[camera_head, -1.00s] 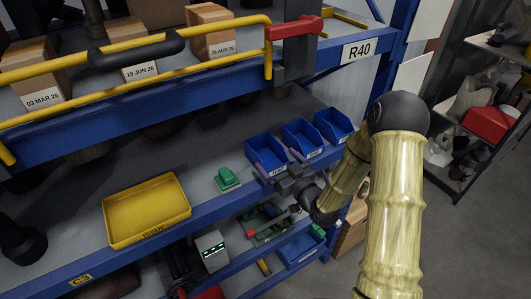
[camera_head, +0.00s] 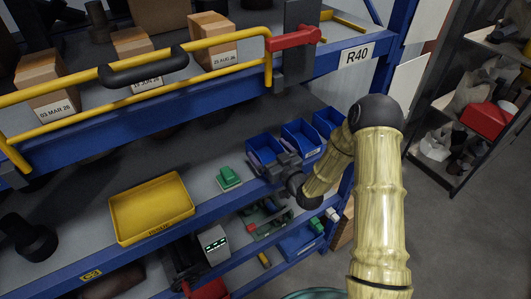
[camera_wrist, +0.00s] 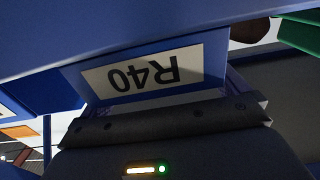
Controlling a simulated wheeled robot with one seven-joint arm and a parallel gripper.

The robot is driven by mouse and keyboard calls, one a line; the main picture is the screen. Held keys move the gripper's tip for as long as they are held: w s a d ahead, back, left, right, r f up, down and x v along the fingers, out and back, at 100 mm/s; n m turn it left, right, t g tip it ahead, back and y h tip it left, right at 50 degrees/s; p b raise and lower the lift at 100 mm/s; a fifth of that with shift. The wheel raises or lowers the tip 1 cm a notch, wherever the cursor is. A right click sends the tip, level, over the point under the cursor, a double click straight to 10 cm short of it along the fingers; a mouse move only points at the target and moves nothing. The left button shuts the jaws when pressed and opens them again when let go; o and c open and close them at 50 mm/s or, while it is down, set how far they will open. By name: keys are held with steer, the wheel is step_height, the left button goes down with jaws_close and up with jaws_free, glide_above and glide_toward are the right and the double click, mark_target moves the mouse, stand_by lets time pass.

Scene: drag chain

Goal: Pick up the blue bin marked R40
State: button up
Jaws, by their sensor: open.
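Three small blue bins stand in a row on the middle shelf in the head view: a left one (camera_head: 264,147), a middle one (camera_head: 301,137) and a right one (camera_head: 328,120). My gripper (camera_head: 274,172) is open at the front of the left bin and hides its label. In the wrist view, a white label reading R40 (camera_wrist: 143,74) shows upside down on the blue bin front (camera_wrist: 215,52), close beyond the dark edge of my gripper (camera_wrist: 170,118). Whether the fingers touch the bin or straddle its wall cannot be told.
A green block (camera_head: 228,177) lies left of the bins, and a yellow tray (camera_head: 150,207) farther left. The upper shelf (camera_head: 340,65) carries an R40 sign (camera_head: 356,54) and yellow rails. A lower shelf holds mixed parts. Grey floor (camera_head: 450,240) is clear at right.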

stand_by(0.4)
steer(key=c, duration=0.9)
steer(key=shift+r, duration=0.1)
steer(key=shift+r+b, duration=2)
steer(key=shift+r, duration=2.95)
